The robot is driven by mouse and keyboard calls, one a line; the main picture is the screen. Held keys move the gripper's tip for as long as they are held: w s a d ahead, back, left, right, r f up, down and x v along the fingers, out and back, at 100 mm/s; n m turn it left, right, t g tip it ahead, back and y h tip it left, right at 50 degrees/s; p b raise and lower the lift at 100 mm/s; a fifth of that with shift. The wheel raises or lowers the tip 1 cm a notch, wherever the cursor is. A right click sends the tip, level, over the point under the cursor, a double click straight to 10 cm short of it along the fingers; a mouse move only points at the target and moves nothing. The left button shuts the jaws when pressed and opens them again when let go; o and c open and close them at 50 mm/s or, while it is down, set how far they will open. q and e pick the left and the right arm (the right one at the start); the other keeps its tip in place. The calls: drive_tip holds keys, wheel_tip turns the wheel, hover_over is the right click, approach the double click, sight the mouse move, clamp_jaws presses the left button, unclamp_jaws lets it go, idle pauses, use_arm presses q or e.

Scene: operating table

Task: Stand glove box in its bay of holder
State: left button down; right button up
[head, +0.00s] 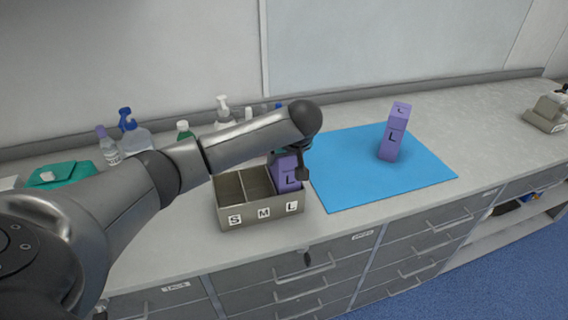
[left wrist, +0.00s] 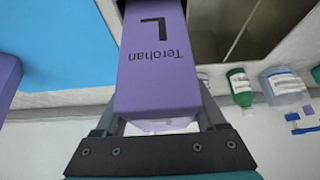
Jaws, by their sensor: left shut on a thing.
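A purple glove box (head: 287,176) marked L is in the right bay, labelled L, of the grey holder (head: 260,215). It also shows in the left wrist view (left wrist: 155,75), between the fingers. My left gripper (head: 303,168) is shut on this box from above; the arm hides part of it. The box looks roughly upright, its top above the holder rim; whether it touches the bay floor is hidden. The S and M bays are empty. A second purple L box (head: 393,138) stands on the blue mat. My right gripper is not in view.
The blue mat (head: 350,185) lies right of the holder. A grey item (head: 547,112) is at the far right. The counter between is clear.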

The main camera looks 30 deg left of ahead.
use_arm(q)
drive_tip(key=shift+f, duration=1)
unclamp_jaws()
drive_tip(key=p+v, duration=0.1)
drive_tip(key=v, duration=1.1)
